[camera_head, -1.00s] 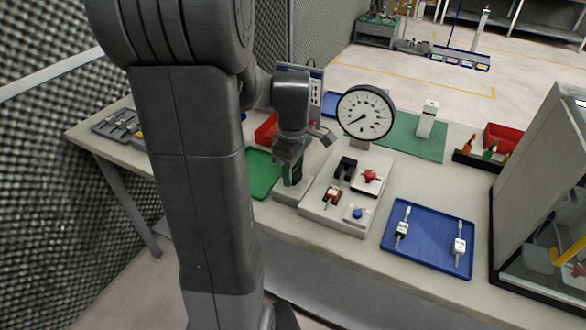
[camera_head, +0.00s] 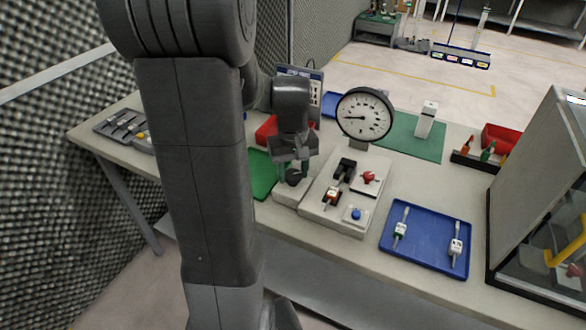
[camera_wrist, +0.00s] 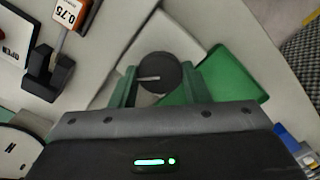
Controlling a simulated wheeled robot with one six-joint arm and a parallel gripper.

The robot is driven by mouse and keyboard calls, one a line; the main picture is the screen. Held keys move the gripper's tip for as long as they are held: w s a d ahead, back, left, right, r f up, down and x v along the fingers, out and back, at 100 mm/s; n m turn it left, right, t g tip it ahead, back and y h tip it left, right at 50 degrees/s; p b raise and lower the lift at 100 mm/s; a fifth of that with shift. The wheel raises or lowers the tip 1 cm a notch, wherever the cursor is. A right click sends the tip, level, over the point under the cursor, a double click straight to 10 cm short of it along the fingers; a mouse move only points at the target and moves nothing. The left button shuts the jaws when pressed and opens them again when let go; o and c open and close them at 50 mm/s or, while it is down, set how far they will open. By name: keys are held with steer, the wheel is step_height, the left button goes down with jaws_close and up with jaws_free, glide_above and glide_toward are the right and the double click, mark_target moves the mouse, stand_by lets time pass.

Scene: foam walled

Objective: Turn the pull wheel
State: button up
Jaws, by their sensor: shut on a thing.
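The pull wheel, a dark round knob (camera_head: 293,178) with a pale line on its face in the wrist view (camera_wrist: 160,68), sits on a light grey block (camera_head: 287,194) on the bench. My gripper (camera_head: 293,171) points down at it. Its green fingers stand on either side of the wheel and are shut on it, as the wrist view also shows (camera_wrist: 158,80). The fingers and palm hide part of the wheel. A round dial gauge (camera_head: 364,115) stands behind, with its needle pointing about left.
Right of the wheel is a light panel (camera_head: 334,220) with a black part, red and blue knobs and a labelled switch. A blue tray (camera_head: 428,260) holds two tools. A green mat (camera_head: 262,174) lies left of the block. A glazed cabinet (camera_head: 541,180) stands at the right.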

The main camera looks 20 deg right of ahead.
mark_target(293, 174)
steer(key=m, duration=0.4)
steer(key=shift+m, duration=0.3)
steer(key=m+p, duration=0.1)
steer(key=m, duration=0.3)
steer(key=shift+m, duration=0.4)
steer(key=o, duration=1)
steer(key=shift+c, duration=0.2)
step_height(293, 174, up, 14)
steer(key=shift+f, duration=0.15)
